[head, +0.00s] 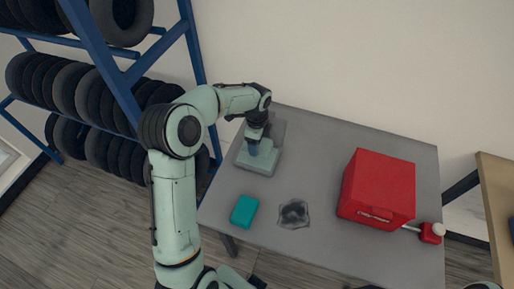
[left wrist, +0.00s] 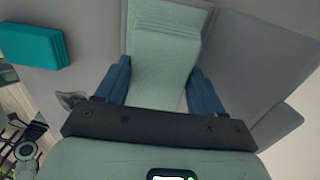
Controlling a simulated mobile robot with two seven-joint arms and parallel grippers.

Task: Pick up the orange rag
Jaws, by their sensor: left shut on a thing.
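I see no orange rag in either view. My left gripper (head: 258,148) points down over a pale green, layered block (head: 258,163) at the back left of the grey table. In the left wrist view the blue fingers of the left gripper (left wrist: 160,82) stand on both sides of the pale green block (left wrist: 165,45), shut on it. A teal block (head: 244,211) lies on the table nearer the front and also shows in the left wrist view (left wrist: 34,46). A crumpled dark grey rag (head: 294,213) lies to its right. My right gripper is not in view.
A grey flat-sided thing lies behind the green block. A blue rack with tyres (head: 125,75) stands left; a wooden surface is right.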

